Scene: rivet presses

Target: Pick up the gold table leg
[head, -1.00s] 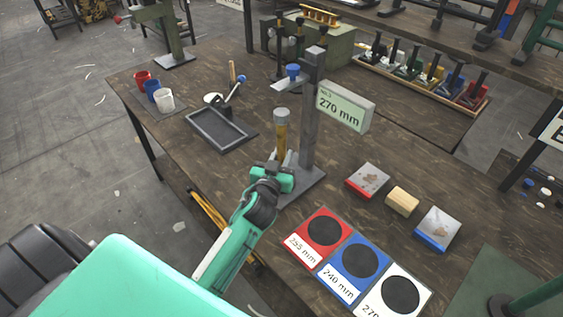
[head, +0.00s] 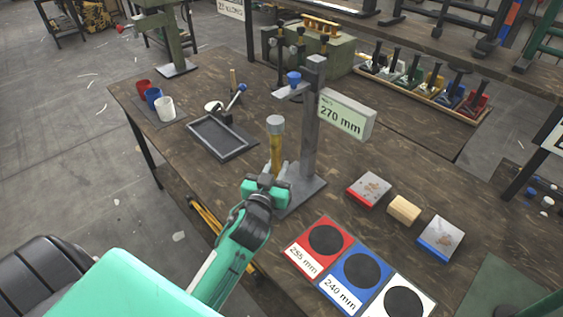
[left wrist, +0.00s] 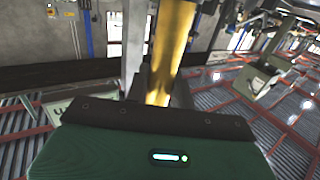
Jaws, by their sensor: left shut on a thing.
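The gold table leg (head: 276,153) stands roughly upright, with a grey cap on its top, beside the grey post (head: 310,130) with the 270 mm sign (head: 346,113). My left gripper (head: 272,180) is shut on the lower part of the leg. In the left wrist view the gold shaft (left wrist: 173,45) rises from between the dark fingers (left wrist: 160,92). The leg's lower end is hidden by my gripper, so I cannot tell whether it touches anything. My right gripper is not in view.
Red, blue and white marked pads (head: 361,274) lie at the table's front. Behind them are a red-edged block (head: 369,188), a wooden block (head: 403,209) and a blue-edged block (head: 439,238). A dark tray (head: 222,138) and small cups (head: 154,95) are at left.

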